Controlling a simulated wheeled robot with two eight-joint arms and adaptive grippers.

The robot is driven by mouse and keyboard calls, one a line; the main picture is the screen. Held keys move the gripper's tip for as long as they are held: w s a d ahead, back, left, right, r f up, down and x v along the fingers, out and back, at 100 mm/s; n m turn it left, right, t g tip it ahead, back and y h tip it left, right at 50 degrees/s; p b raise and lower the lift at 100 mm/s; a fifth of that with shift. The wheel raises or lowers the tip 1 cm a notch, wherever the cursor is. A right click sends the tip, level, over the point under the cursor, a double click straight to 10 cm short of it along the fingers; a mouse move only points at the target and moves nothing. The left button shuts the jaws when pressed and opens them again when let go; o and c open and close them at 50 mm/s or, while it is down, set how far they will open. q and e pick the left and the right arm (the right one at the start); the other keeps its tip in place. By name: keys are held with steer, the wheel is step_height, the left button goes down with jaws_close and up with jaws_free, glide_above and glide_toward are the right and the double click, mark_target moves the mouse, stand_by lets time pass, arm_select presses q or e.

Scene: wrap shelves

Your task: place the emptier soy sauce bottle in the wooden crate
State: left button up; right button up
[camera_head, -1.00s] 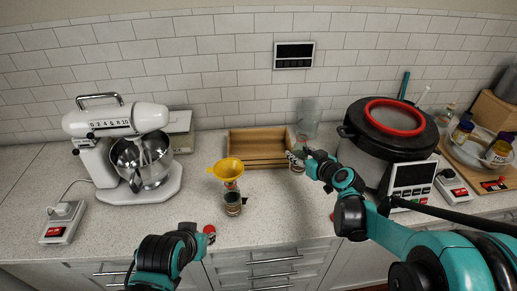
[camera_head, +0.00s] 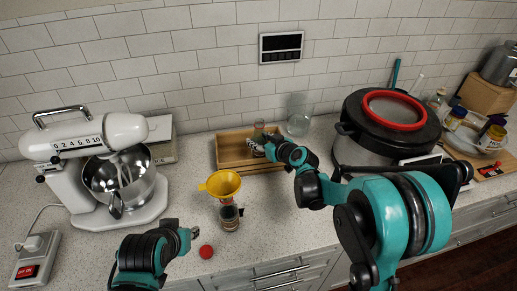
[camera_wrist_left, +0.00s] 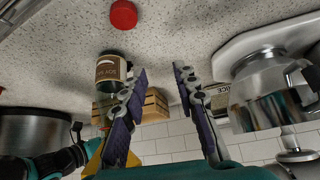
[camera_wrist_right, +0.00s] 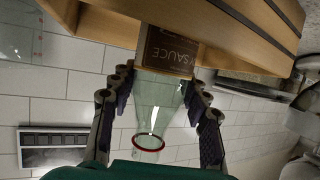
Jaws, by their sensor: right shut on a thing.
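My right gripper (camera_head: 268,148) is shut on a soy sauce bottle (camera_head: 259,128) at the right half of the wooden crate (camera_head: 229,151). In the right wrist view this bottle (camera_wrist_right: 160,98) is clear greenish glass with a brown label and a red ring at its mouth. The crate wall (camera_wrist_right: 115,22) hides its lower end; whether it touches the crate floor is unclear. A second bottle (camera_head: 229,221), dark inside, stands on the counter with a yellow funnel (camera_head: 221,184) on top; its label shows in the left wrist view (camera_wrist_left: 110,70). My left gripper (camera_wrist_left: 158,92) is open and empty.
A red round object (camera_head: 206,251) lies near the counter's front edge. A stand mixer (camera_head: 100,165) is at the left. A large dark-lidded pot (camera_head: 385,125) stands right of the crate, and a glass container (camera_head: 299,115) stands behind it. Counter left of the funnel is clear.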

step_height(320, 180, down, 3)
steer(key=shift+r+b, duration=0.15)
steer(key=shift+b, duration=0.3)
steer(key=shift+f, duration=0.25)
steer(key=shift+f, duration=0.15)
steer(key=o, duration=1.4)
steer(key=shift+r, duration=0.2)
